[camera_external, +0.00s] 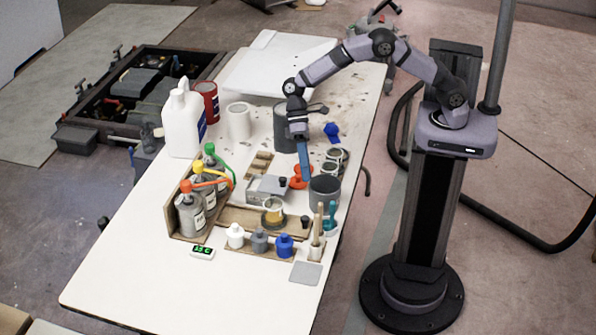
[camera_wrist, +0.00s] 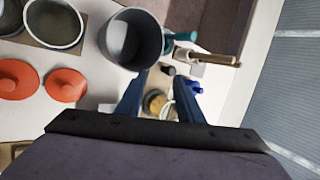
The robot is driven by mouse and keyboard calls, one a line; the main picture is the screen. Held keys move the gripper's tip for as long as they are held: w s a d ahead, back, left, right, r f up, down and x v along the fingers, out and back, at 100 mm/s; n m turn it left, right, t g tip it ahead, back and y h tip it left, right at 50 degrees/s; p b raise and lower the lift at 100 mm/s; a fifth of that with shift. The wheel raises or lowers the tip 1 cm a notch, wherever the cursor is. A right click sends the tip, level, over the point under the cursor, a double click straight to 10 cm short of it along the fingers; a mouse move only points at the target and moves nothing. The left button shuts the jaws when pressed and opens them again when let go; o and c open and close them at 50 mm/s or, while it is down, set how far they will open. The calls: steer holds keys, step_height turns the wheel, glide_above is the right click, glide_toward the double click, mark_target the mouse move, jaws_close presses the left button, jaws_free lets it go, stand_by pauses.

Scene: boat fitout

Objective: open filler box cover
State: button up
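A low grey box (camera_external: 266,189), which looks like the filler box, sits mid-table with a flat top and a small dark knob (camera_external: 283,182) near its right end. The cover appears to lie flat on it; I cannot make out a gap. My gripper (camera_external: 306,179) points down to the right of the box, apart from the knob, close to a grey pot (camera_external: 324,190). In the wrist view my gripper (camera_wrist: 161,76) has its two blue fingers apart with nothing held between them. The box is not clearly visible there.
The grey pot (camera_wrist: 135,40) stands just beyond the fingers, with orange-red lids (camera_wrist: 66,85) to its left. An amber-filled jar (camera_external: 273,211), small bottles (camera_external: 284,245) and a brush holder (camera_external: 317,247) stand in front. Orange- and green-capped bottles (camera_external: 191,211) stand left. The front-left tabletop is clear.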

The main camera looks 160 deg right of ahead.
mark_target(284, 178)
steer(key=d+r+n+g+h, duration=0.1)
steer(key=d+n+g, duration=0.1)
steer(key=n, duration=0.1)
steer(key=s+d+n+g+h+p, duration=0.1)
steer(key=d+n+g, duration=0.1)
steer(key=d+n, duration=0.1)
steer(key=d+r+n+g+h, duration=0.1)
steer(key=d+n+g, duration=0.1)
steer(key=n, duration=0.3)
steer(key=shift+s+d+r+p, duration=0.2)
steer(key=shift+d+r+p, duration=0.1)
steer(key=shift+p, duration=0.05)
steer(key=shift+f+p, duration=1.1)
steer(key=shift+f, duration=2.6)
steer(key=shift+a, duration=0.1)
jaws_close()
